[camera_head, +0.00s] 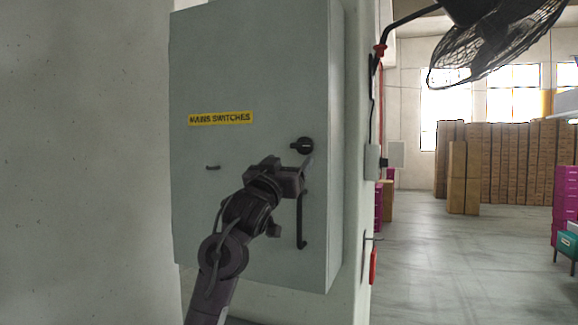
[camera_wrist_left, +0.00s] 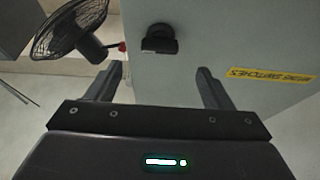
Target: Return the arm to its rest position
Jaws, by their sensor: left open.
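My left gripper (camera_head: 306,176) is raised in front of a grey electrical cabinet on the wall, just below its black rotary switch (camera_head: 302,146). In the left wrist view my left gripper (camera_wrist_left: 163,85) has its two fingers spread apart with nothing between them. The rotary switch (camera_wrist_left: 159,40) shows beyond the fingertips there, apart from them. The cabinet (camera_head: 240,60) has a yellow "MAINS SWITCHES" label (camera_head: 220,118), which also shows in the left wrist view (camera_wrist_left: 271,80). Its door looks shut. My right gripper is in neither view.
A black handle (camera_head: 301,222) is partly behind my left wrist. A black fan (camera_head: 500,45) hangs at the upper right. Stacked brown boxes (camera_head: 505,165) stand far back. Open floor (camera_head: 440,265) lies right of the cabinet, with magenta crates (camera_head: 566,195) at the right edge.

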